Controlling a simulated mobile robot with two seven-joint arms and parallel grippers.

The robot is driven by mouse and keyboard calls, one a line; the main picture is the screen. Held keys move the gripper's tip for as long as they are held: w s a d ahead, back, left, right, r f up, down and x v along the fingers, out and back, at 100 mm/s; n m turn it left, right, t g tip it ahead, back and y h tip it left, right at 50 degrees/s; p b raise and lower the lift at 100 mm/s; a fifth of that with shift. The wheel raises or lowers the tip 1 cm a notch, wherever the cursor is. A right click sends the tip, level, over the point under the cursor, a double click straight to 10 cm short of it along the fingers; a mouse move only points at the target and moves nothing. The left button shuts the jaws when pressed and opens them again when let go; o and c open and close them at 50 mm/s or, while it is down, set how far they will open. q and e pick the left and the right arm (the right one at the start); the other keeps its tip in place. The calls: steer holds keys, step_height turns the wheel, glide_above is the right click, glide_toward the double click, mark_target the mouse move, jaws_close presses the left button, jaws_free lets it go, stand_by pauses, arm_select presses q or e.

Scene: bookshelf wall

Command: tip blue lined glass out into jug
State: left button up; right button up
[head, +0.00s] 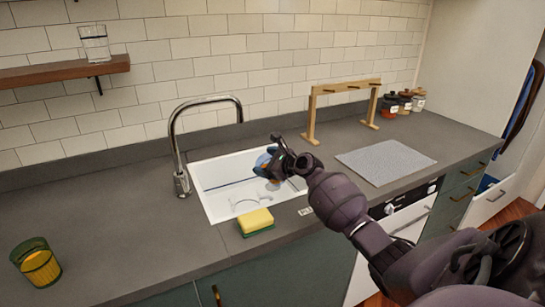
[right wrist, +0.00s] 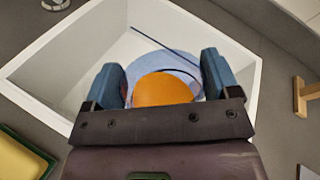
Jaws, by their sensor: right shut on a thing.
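My right gripper (head: 279,160) is over the white sink, shut on a round thing. In the right wrist view the held thing (right wrist: 163,89) shows an orange face between the two blue fingers, with a pale blue round part behind it. I cannot tell whether it is the blue lined glass, as the gripper hides much of it. A faint clear shape (head: 243,199) lies in the sink; I cannot tell if it is a jug. A clear glass (head: 95,43) stands on the wall shelf. My left gripper is out of view.
The sink (head: 211,207) has a tall curved tap (head: 177,150) at its left. A yellow and green sponge (head: 256,222) lies in front. A green-and-amber tumbler (head: 35,264) stands at the left. A wooden rack (head: 311,115), grey mat (head: 386,161) and jars (head: 404,102) are at the right.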

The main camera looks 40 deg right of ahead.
steer(key=shift+w+a+f+n+g+h, duration=0.15)
steer(key=shift+a+f+n+g+h, duration=0.1)
steer(key=shift+a+f+n, duration=0.25)
steer(key=shift+w+a+f+n+g+h, duration=0.15)
steer(key=shift+a+f+n+h, duration=0.15)
steer(key=shift+f, duration=0.35)
steer(key=shift+w+a+f+n+g+h, duration=0.15)
steer(key=shift+a+f+n+g+h, duration=0.15)
steer(key=shift+f, duration=0.25)
steer(key=shift+a, duration=0.1)
steer(key=shift+a+f+p, duration=0.1)
steer(key=shift+a+p, duration=0.05)
steer(key=shift+p, duration=0.75)
steer(key=shift+w+a+f+n+g+h+p, duration=0.1)
steer(key=shift+a+f+n+g+h+p, duration=0.1)
steer(key=shift+f+n+h+p, duration=0.3)
steer(key=shift+w+a+f+n+g+h+p, duration=0.1)
steer(key=shift+a+f+n+g+p, duration=0.1)
steer(key=shift+p, duration=0.5)
steer(key=shift+f, duration=0.1)
steer(key=shift+a+r+n+g+h+p, duration=0.3)
steer(key=shift+n+h+p, duration=0.4)
steer(key=shift+p, duration=1.9)
